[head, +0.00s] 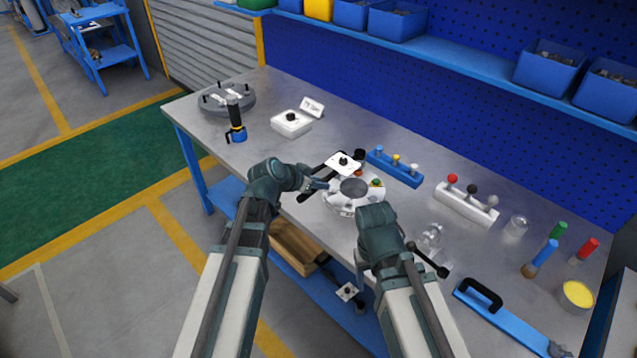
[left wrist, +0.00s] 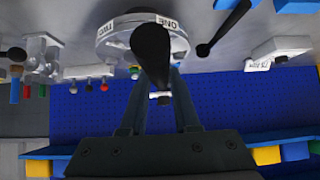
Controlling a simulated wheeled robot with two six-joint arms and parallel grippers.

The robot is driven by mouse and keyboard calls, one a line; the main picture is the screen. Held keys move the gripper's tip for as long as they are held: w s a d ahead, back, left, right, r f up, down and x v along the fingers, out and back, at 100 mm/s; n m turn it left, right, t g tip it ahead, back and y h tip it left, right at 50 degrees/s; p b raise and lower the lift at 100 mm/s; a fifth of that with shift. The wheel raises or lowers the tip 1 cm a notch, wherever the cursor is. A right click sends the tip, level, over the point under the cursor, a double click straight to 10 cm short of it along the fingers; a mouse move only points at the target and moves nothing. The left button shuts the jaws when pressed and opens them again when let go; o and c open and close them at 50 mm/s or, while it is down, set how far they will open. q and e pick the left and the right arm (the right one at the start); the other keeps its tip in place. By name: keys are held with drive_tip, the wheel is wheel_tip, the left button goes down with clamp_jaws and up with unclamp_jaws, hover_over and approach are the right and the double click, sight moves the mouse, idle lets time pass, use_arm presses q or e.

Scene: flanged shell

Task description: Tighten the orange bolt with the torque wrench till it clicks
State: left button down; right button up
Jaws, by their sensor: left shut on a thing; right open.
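The round pale flanged shell (head: 342,207) stands mid-bench, with a dark round centre and small coloured spots on top. Its rim, labelled ONE and TWO, shows in the left wrist view (left wrist: 112,32). My left gripper (head: 320,185) is at the shell's left side, shut on a dark handled tool that looks like the torque wrench (left wrist: 151,55). The tool is seen nearly end-on between the fingers, so its far end is unclear. My right gripper (head: 378,215) is at the shell's near side; its fingers are hidden by the hand.
A white plate with a black knob (head: 342,161) is just behind the shell. A blue rack (head: 397,170) and a white rack (head: 466,206) stand to the right. A black rod (head: 430,262) lies beside my right arm.

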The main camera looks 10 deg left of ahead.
use_arm(q)
drive_tip(key=shift+f+b, duration=1.4)
drive_tip(key=shift+b, duration=0.05)
drive_tip(key=shift+w+a, duration=0.1)
drive_tip(key=shift+w, duration=0.05)
drive_tip(key=w+a+m+g+h, duration=0.3)
drive_tip(key=w+a+m, duration=0.2)
drive_tip(key=w, duration=0.1)
drive_tip(key=shift+w+a+m, duration=0.2)
drive_tip(key=shift+a+m, duration=0.1)
drive_tip(key=shift+a, duration=0.1)
idle(1.4)
drive_tip(key=shift+s+d+f, duration=0.1)
drive_tip(key=shift+s, duration=0.05)
drive_tip(key=shift+s+d+n, duration=0.4)
drive_tip(key=shift+s+n, duration=0.2)
drive_tip(key=shift+s, duration=0.1)
idle(0.4)
